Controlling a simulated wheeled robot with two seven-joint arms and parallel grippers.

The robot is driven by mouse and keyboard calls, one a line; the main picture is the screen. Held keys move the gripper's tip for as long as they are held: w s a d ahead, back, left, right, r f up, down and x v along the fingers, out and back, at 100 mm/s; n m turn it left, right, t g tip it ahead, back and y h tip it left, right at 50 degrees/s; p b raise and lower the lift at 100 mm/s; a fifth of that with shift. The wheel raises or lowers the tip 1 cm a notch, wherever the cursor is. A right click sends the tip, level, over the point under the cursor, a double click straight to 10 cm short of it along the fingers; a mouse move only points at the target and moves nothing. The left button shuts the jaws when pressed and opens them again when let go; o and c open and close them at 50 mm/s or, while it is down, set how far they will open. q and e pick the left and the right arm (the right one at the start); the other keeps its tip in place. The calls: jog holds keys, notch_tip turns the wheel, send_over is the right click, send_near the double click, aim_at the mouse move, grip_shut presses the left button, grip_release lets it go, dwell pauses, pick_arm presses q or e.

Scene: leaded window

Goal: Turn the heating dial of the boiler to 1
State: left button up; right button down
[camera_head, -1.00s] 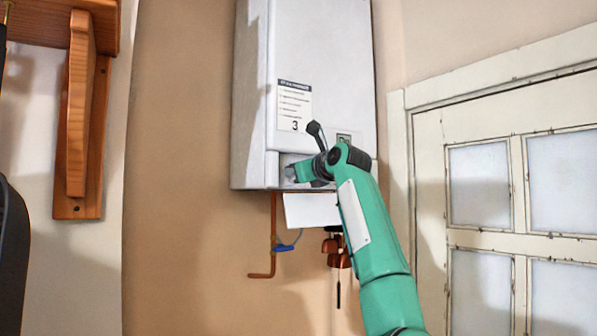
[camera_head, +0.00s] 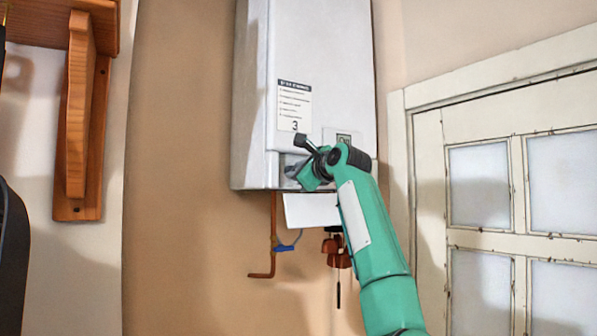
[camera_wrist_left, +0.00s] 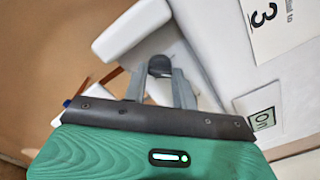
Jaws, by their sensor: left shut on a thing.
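The white boiler (camera_head: 325,60) hangs on the wall in the middle of the head view. My left gripper (camera_head: 293,172) is at the recessed strip along its lower front. In the left wrist view the gripper's grey fingers (camera_wrist_left: 160,75) are shut on a small dark round knob, the dial (camera_wrist_left: 160,63). The dial is hidden behind the gripper in the head view. Its pointer and numbers cannot be read. A label with a large 3 (camera_head: 295,105) is on the boiler front, also in the wrist view (camera_wrist_left: 268,22). My right gripper is not in view.
A small display (camera_wrist_left: 263,118) reading "On" is beside the gripper. A white panel (camera_head: 310,210), a copper pipe (camera_head: 273,240) and a blue valve handle (camera_head: 285,247) are below the boiler. A wooden bracket (camera_head: 80,120) is at left, a paned white door (camera_head: 500,200) at right.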

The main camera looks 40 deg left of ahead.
pick_arm(q)
jog(key=o, duration=1)
jog(key=shift+c, duration=0.2)
jog(key=shift+d+f+b, duration=0.15)
jog(key=shift+d+b, duration=0.25)
jog(key=b+v, duration=0.5)
jog(key=v, duration=0.8)
jog(key=shift+r+b, duration=0.2)
jog(key=shift+b, duration=0.1)
